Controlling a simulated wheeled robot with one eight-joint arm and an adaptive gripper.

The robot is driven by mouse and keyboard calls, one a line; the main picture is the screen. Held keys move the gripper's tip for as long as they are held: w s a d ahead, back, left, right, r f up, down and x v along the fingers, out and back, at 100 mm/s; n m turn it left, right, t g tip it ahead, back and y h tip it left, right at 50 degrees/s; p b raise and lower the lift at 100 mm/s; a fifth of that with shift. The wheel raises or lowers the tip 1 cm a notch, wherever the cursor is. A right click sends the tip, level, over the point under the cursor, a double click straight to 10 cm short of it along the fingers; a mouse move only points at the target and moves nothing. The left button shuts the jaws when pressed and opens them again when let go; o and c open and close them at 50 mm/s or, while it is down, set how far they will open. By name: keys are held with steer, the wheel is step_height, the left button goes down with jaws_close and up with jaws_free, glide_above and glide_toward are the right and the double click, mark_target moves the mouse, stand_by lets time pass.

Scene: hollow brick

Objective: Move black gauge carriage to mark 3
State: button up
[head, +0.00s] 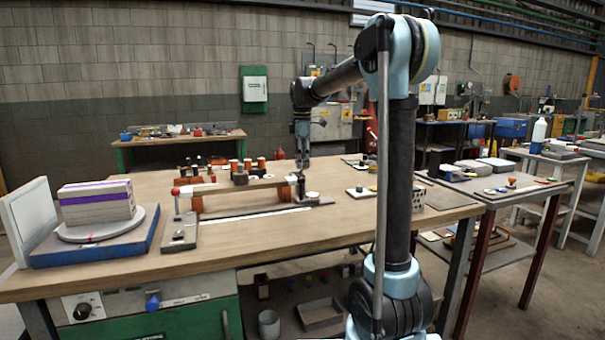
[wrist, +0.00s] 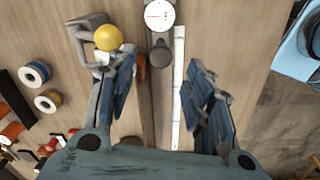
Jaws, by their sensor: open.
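The measuring fixture has a grey rail with a white scale strip (head: 262,214) on the bench; the strip (wrist: 178,95) also shows in the wrist view. A white round dial (wrist: 159,15) and a dark rounded part (wrist: 160,52), apparently the black gauge carriage, sit on the rail near the top of the wrist view. The dial (head: 312,195) is at the fixture's right end in the head view. Mark numbers are too small to read. My gripper (head: 302,165) points down above the right part of the fixture. It is open and empty (wrist: 160,95), its fingers either side of the rail.
A yellow ball knob (wrist: 108,38) stands close to my left-hand finger in the wrist view. Spools (wrist: 35,73) lie further left. In the head view, a red-knobbed post (head: 176,192) marks the fixture's left end, and a turntable with blocks (head: 97,201) stands beyond.

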step_height(320, 180, up, 6)
steer(key=shift+f, duration=0.15)
stand_by(0.4)
steer(key=s+d+f+m, duration=0.3)
steer(key=s+d, duration=0.1)
steer(key=s, duration=0.3)
steer(key=s+d+f+m+t, duration=0.1)
steer(key=s+d+f+m, duration=0.25)
steer(key=s, duration=0.35)
steer(key=s+d+f+m, duration=0.2)
steer(key=s+d+m, duration=0.15)
steer(key=s, duration=0.35)
steer(key=s+d+f+m, duration=0.3)
steer(key=s+f+m, duration=0.1)
steer(key=s+f, duration=0.5)
steer(key=s+d+f+m+t, duration=0.1)
steer(key=s+d+f+m, duration=0.2)
steer(key=s+f, duration=0.5)
step_height(320, 180, down, 3)
steer(key=shift+s+d+m, duration=0.15)
steer(key=shift+s+m, duration=0.25)
steer(key=shift+m, duration=0.4)
